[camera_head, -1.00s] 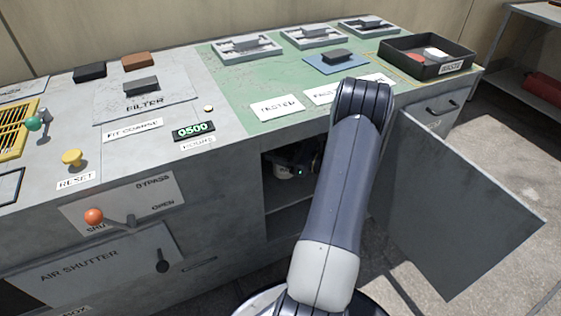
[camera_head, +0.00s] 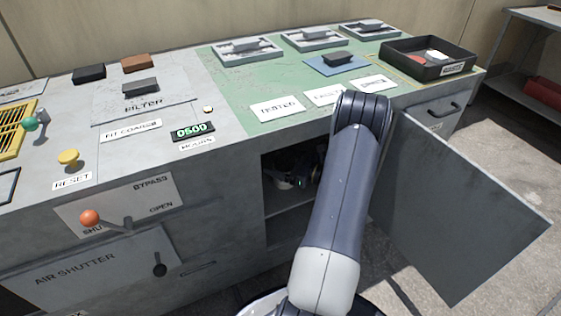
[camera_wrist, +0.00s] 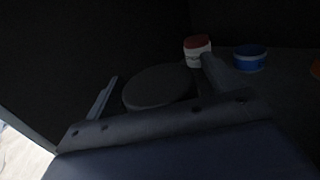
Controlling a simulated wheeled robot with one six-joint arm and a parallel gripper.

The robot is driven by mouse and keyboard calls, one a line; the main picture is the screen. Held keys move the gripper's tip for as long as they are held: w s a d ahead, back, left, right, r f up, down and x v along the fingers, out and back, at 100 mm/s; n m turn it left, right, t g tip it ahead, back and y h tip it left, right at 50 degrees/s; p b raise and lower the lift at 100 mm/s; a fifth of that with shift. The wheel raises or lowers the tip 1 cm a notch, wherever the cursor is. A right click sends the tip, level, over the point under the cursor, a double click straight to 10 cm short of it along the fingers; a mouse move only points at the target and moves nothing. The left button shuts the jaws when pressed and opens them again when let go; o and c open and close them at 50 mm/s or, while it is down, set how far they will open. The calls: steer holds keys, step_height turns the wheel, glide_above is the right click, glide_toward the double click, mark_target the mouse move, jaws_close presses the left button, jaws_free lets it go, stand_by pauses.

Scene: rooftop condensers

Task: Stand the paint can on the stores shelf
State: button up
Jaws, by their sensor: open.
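My gripper (camera_wrist: 160,70) is open inside a dark cupboard in the wrist view. A dark, round-topped thing (camera_wrist: 158,87), perhaps the paint can, lies between its two fingers; contact cannot be told. Beyond the right finger are a white tub with a red lid (camera_wrist: 196,48) and a blue round container (camera_wrist: 250,58). In the head view my arm bends down into the cupboard opening (camera_head: 285,215), and the fingers are hidden. A rack with a shelf (camera_head: 515,88) stands at the far right; whether it is the stores shelf cannot be told.
The cupboard door (camera_head: 455,215) hangs open to the right of my arm. The bench top (camera_head: 240,95) above carries trays, labels and a black waste bin (camera_head: 428,60). A red cylinder (camera_head: 543,92) lies on the rack at the right. Open floor lies beyond the door.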

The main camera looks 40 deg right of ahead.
steer(key=shift+r, duration=0.15)
steer(key=shift+s+d, duration=0.15)
steer(key=shift+s, duration=0.15)
steer(key=p+v, duration=0.3)
steer(key=v, duration=0.8)
steer(key=shift+s+d, duration=0.1)
steer(key=shift+s, duration=0.05)
